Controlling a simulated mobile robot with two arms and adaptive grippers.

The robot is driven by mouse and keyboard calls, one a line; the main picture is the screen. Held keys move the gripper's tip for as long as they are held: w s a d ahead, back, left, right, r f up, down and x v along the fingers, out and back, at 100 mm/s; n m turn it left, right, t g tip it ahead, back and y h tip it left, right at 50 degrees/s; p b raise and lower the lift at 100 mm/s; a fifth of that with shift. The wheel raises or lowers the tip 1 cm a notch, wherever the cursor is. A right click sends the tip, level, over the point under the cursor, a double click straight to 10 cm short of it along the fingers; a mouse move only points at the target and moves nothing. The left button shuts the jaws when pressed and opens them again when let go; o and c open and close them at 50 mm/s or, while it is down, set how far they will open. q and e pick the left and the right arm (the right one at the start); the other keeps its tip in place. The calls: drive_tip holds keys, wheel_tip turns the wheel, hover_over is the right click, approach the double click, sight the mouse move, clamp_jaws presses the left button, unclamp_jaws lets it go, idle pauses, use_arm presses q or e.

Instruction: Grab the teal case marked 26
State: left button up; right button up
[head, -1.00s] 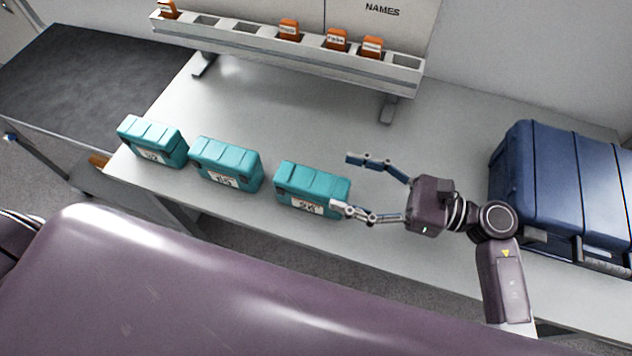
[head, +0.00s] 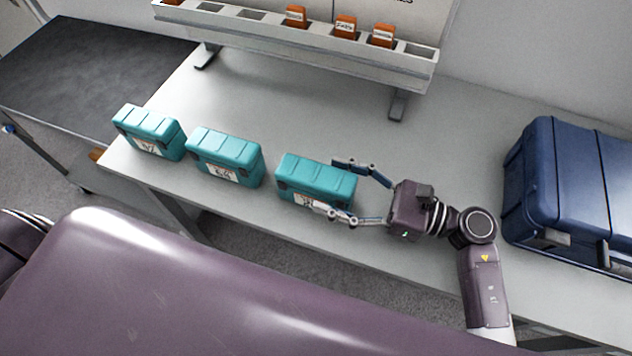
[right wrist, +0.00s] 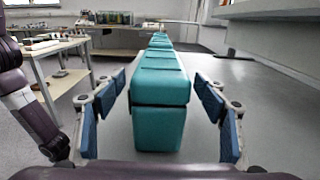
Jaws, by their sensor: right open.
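Three teal cases with white number labels stand in a row on the grey table. The right-hand teal case (head: 312,178) has its label partly covered by my finger; the number looks like 26 in the earlier picture but is too small to be sure. My right gripper (head: 338,188) is open at this case's right end, one finger on the far side and one on the near side. In the right wrist view the case (right wrist: 160,90) stands between the open fingers (right wrist: 160,112), with a gap on both sides. My left gripper is not in view.
The middle teal case (head: 225,157) and the left teal case (head: 148,132) stand further left. A large blue case (head: 575,190) is at the right. A slotted rack (head: 300,38) with orange tags stands behind. The table (head: 290,110) between is clear.

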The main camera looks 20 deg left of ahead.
sight(316, 180)
drive_tip(key=shift+a+p, duration=0.4)
drive_tip(key=shift+a, duration=1.6)
drive_tip(key=c, duration=1.7)
